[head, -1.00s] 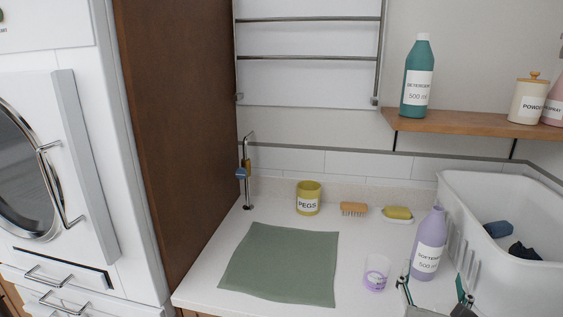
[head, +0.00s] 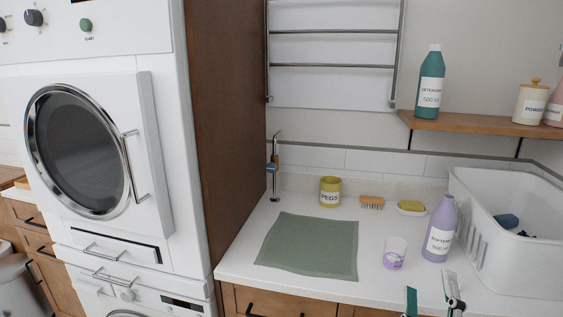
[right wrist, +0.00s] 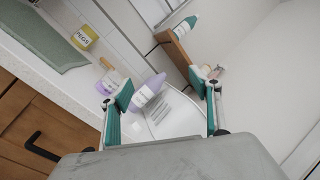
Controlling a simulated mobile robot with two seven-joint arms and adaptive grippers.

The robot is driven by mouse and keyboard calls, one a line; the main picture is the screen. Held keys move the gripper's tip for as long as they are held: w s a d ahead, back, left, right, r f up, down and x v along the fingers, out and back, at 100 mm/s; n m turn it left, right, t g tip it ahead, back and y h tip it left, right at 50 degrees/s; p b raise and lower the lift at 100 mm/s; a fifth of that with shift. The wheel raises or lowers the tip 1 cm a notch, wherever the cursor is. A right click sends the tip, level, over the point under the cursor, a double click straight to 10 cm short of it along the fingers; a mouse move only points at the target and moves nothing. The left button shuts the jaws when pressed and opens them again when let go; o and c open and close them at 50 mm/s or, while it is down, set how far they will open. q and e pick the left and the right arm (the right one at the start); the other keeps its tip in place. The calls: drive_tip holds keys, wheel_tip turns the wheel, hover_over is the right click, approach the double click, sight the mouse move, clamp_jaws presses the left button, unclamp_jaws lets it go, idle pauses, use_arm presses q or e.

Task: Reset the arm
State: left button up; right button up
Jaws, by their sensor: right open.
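My right gripper (head: 430,300) shows at the bottom right of the head view, in front of the counter. Its two green-padded fingers are apart with nothing held between them. In the right wrist view the same gripper (right wrist: 165,110) is open, and the lilac softener bottle (right wrist: 148,90) shows beyond the gap. In the head view the softener bottle (head: 440,230) stands upright on the counter, behind the gripper and apart from it. My left gripper is in neither view.
On the counter (head: 300,290) are a green mat (head: 310,246), a PEGS pot (head: 330,190), a brush (head: 372,202), a yellow sponge on a dish (head: 411,207), a clear cup (head: 394,253) and a white basket (head: 500,250). A shelf (head: 470,124) holds a detergent bottle (head: 430,85). A white appliance (head: 175,170) stands left.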

drive_tip(key=s+a+f+n+g+y, duration=0.2)
drive_tip(key=a+f+n+y, duration=0.35)
drive_tip(key=f+n, duration=0.5)
drive_tip(key=s+a+f+n+g+y, duration=0.1)
drive_tip(key=a+f+n+g+y, duration=0.1)
drive_tip(key=a+f+n+y, duration=0.6)
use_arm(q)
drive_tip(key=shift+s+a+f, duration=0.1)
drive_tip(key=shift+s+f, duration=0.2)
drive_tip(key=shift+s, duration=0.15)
use_arm(e)
drive_tip(key=s+d+f+n+g+h, duration=0.2)
drive_tip(key=s+f+n, duration=0.3)
drive_tip(key=f, duration=0.5)
drive_tip(key=s+d+f+n+g+h, duration=0.2)
drive_tip(key=s+d+f+n+g, duration=0.2)
drive_tip(key=f+n, duration=0.3)
wheel_tip(320, 180, down, 3)
drive_tip(key=shift+s+d+f+g, duration=0.2)
drive_tip(key=shift+s+g, duration=0.2)
drive_tip(key=shift+s, duration=0.2)
drive_tip(key=shift+n, duration=0.25)
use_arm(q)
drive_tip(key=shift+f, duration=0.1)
use_arm(e)
drive_tip(key=shift+a, duration=0.1)
